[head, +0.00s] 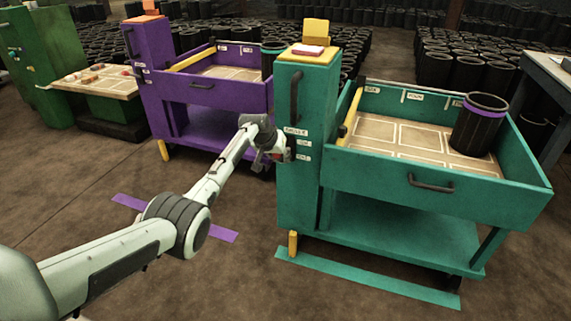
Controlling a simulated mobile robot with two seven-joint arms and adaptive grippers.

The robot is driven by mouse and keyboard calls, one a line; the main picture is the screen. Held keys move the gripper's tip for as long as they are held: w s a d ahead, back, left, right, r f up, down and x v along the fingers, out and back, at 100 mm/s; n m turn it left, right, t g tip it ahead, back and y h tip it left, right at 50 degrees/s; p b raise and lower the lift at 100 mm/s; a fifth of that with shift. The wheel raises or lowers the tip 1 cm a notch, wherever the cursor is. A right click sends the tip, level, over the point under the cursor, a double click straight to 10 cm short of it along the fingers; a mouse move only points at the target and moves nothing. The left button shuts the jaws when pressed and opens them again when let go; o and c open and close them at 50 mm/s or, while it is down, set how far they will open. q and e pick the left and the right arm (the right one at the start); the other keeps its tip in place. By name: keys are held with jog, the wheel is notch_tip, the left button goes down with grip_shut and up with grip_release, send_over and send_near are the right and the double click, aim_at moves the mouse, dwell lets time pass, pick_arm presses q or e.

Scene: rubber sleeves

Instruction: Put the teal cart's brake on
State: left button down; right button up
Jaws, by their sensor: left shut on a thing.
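The teal cart (430,184) stands at the right, with a tall column (300,205) at its left end. The column carries a dark upright handle and small white labels, too small to read surely. My left gripper (276,156) is at the column's left edge, beside the labels, shut on a small reddish part there. The gripper hides most of that part, so I cannot tell its position. A yellow piece (292,243) stands upright at the column's foot. My right gripper is out of view.
A purple cart (232,95) stands behind my left arm. A black sleeve with a purple band (478,125) stands in the teal cart's tray. Teal tape (365,278) lies along the floor before the cart. Many black sleeves fill the back. The front floor is clear.

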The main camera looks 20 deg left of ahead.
pick_arm(q)
jog(key=shift+r+g, duration=0.3)
jog(key=shift+g, duration=0.3)
jog(key=shift+w, duration=0.1)
jog(key=c, duration=1.3)
grip_release()
jog(key=v, duration=1.2)
